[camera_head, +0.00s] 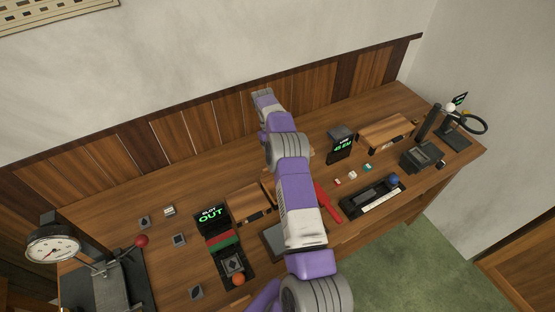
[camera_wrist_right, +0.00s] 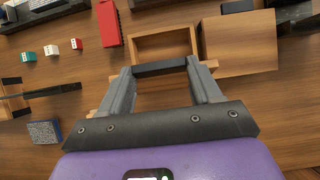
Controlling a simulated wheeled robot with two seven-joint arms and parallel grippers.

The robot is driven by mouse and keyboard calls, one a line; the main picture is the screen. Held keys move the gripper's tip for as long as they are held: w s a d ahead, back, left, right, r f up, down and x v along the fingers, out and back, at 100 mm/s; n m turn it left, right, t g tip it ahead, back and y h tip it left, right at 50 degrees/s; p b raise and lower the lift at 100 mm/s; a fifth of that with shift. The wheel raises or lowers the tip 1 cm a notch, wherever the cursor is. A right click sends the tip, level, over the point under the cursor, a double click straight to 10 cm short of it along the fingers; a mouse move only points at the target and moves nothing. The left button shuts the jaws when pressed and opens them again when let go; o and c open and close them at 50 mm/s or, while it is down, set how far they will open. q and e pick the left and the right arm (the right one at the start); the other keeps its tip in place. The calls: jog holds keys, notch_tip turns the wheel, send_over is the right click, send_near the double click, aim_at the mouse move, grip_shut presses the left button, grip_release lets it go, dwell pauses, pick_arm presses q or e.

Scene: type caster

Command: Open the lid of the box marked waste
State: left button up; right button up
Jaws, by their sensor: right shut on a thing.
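In the right wrist view my right gripper (camera_wrist_right: 160,70) is shut on a dark bar (camera_wrist_right: 160,67), which spans between its two fingertips. Just beyond it is a wooden box (camera_wrist_right: 165,27) with its top open and its inside showing. Tan wooden edges show beside both fingers; I cannot tell whether they belong to a lid. In the head view my right arm covers this box and the gripper's fingers. No "waste" marking is legible. My left gripper is in neither view.
A closed wooden box (camera_head: 249,202) stands left of my arm, another (camera_head: 387,132) to the right. A red block (camera_head: 327,203), a dark display (camera_head: 341,146), small type blocks (camera_head: 352,175) and a black tray (camera_head: 372,199) lie nearby. A dial gauge (camera_head: 53,246) stands far left.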

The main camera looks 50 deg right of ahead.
jog(key=shift+w+d+f, duration=0.1)
jog(key=shift+w+f, duration=0.25)
jog(key=shift+w, duration=0.6)
jog(key=o, duration=1.5)
jog(key=shift+w, duration=0.1)
jog(key=shift+d, duration=0.3)
